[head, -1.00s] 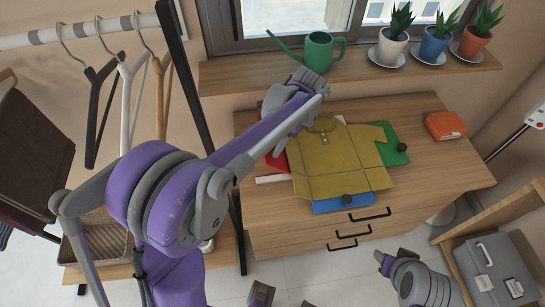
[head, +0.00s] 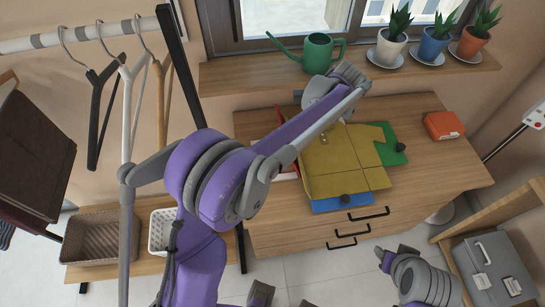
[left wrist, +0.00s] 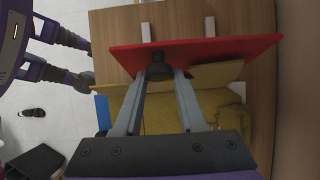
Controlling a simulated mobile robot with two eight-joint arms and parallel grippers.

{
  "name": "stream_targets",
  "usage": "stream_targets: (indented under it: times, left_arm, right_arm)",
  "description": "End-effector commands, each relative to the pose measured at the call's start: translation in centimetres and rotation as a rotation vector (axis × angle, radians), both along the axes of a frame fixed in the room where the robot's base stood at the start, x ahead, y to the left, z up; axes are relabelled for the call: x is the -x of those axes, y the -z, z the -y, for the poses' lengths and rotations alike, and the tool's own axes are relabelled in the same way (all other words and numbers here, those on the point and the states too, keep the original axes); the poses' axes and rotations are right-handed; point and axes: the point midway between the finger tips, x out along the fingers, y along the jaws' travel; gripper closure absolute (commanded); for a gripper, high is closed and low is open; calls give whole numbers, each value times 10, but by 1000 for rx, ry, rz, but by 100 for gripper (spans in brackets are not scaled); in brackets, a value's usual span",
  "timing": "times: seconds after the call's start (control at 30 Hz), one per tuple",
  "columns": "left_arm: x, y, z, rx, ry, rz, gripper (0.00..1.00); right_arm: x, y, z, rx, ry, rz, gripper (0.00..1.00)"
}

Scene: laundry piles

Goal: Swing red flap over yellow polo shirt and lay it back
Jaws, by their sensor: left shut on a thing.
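The yellow polo shirt (head: 338,165) lies spread on a folding board on the dresser. The board's green flap (head: 391,150) shows at the right and its blue flap (head: 335,204) at the front. The red flap (head: 294,165) stands tilted up at the shirt's left side, seen as a thin edge behind my left arm. My left gripper (left wrist: 158,75) is shut on the dark knob of the red flap, which spans the top of the left wrist view (left wrist: 225,47). My right gripper (head: 384,259) hangs low in front of the dresser; its jaws are unclear.
The dresser top (head: 445,175) is clear at the right, apart from an orange box (head: 443,125). A green watering can (head: 317,53) and potted plants (head: 392,48) stand on the sill above. A rack with hangers (head: 128,90) is at the left.

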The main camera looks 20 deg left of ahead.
Motion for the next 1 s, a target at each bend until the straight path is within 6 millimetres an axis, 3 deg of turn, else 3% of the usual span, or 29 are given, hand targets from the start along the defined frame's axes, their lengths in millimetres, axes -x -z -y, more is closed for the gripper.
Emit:
stream_targets:
  times: [0.23, 0.53, 1.0]
  left_arm:
    - [-2, 0, 2, -6, 0, -2, 80]
    - [-20, 1, 31, -70, 2, -41, 80]
    - [-27, 4, 42, -96, 1, -58, 80]
  right_arm:
    - [0, 0, 0, 0, 0, 0, 50]
    - [-1, -3, 0, 0, 0, 1, 50]
    - [-1, -3, 0, 0, 0, 2, 50]
